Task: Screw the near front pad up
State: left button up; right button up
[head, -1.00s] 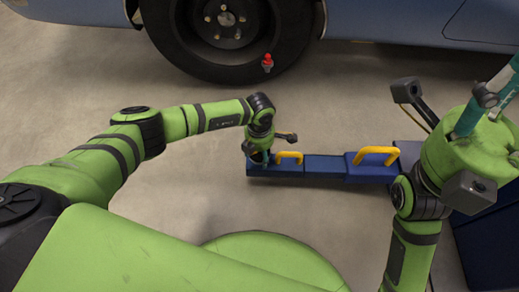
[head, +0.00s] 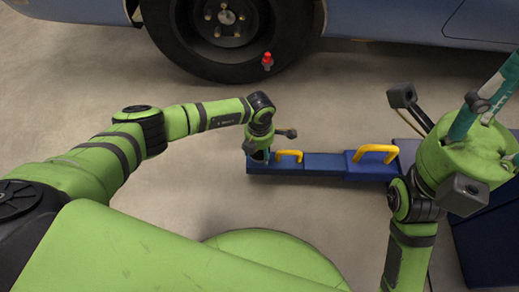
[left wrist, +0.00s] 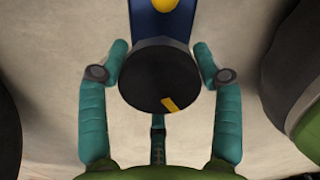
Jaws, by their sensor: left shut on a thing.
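The near front pad (left wrist: 158,78) is a dark round disc with a yellow mark near its rim in the left wrist view. It sits at the end of the blue lift arm (left wrist: 160,28). My right gripper (head: 484,105) is raised at the right edge, with teal fingers partly cut off by the frame.
Two yellow handles stand on the blue arm, a small one (head: 289,154) and a larger one (head: 375,150). A blue car's wheel (head: 228,30) is beyond. A small red-topped thing (head: 267,62) shows in front of the tyre. Bare concrete floor lies between.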

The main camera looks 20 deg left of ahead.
pick_arm(q)
jog(key=shift+s+a+f, duration=0.25)
jog(key=shift+a+f, duration=0.05)
jog(key=shift+a, duration=0.1)
jog(key=o, duration=1.1)
jog(key=shift+o, duration=0.2)
jog(key=shift+w+d+r, duration=0.1)
jog(key=shift+d, duration=0.05)
jog(key=shift+d, duration=0.1)
jog(key=shift+w+r, duration=0.1)
jog(key=shift+r, duration=0.15)
notch_tip(320, 180, up, 12)
jog(key=shift+f, duration=0.2)
